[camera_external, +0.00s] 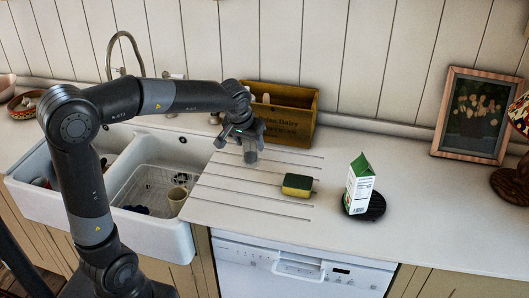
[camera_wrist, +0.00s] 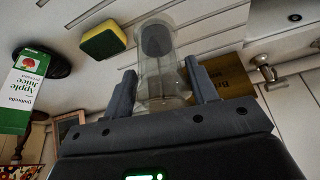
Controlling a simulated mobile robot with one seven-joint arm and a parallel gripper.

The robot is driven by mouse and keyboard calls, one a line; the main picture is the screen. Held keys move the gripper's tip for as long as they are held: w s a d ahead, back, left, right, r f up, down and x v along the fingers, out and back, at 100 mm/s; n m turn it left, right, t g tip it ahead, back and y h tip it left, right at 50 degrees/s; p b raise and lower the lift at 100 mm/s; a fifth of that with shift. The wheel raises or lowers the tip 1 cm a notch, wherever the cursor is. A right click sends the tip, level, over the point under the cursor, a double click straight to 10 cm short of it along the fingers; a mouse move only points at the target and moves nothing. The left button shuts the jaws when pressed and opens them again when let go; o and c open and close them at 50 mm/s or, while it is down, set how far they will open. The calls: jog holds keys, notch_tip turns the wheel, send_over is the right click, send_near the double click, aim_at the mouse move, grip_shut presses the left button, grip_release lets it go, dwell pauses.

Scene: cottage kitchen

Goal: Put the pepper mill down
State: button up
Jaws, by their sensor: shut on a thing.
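My gripper (camera_external: 246,137) is shut on the pepper mill (camera_wrist: 155,72), a clear cylinder with a dark grey round end. In the wrist view the mill sits between the two fingers (camera_wrist: 163,82), its grey end pointing away from my gripper. In the external view the mill (camera_external: 251,156) shows small and grey below the fingers, over the grooved part of the white countertop (camera_external: 225,187). I cannot tell whether its lower end touches the counter. The gripper partly hides it.
A wooden crate (camera_external: 290,117) stands close behind my gripper. A yellow-green sponge (camera_external: 297,185) lies to the right, then a juice carton (camera_external: 359,182) on a dark round coaster (camera_external: 373,209). The sink (camera_external: 160,236) is at left.

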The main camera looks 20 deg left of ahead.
jog(key=w+a, duration=0.3)
jog(key=w, duration=0.5)
jog(key=shift+w+a+f, duration=1.3)
jog(key=shift+a+f, duration=0.15)
jog(key=shift+f, duration=0.45)
jog(key=shift+w+a+f, duration=1.35)
jog(key=shift+a+f, duration=0.05)
jog(key=shift+f, duration=0.55)
jog(key=shift+w+a+f, duration=1.3)
jog(key=shift+a+f, duration=0.15)
jog(key=shift+f, duration=0.45)
jog(key=shift+f, duration=0.15)
jog(key=o, duration=1.1)
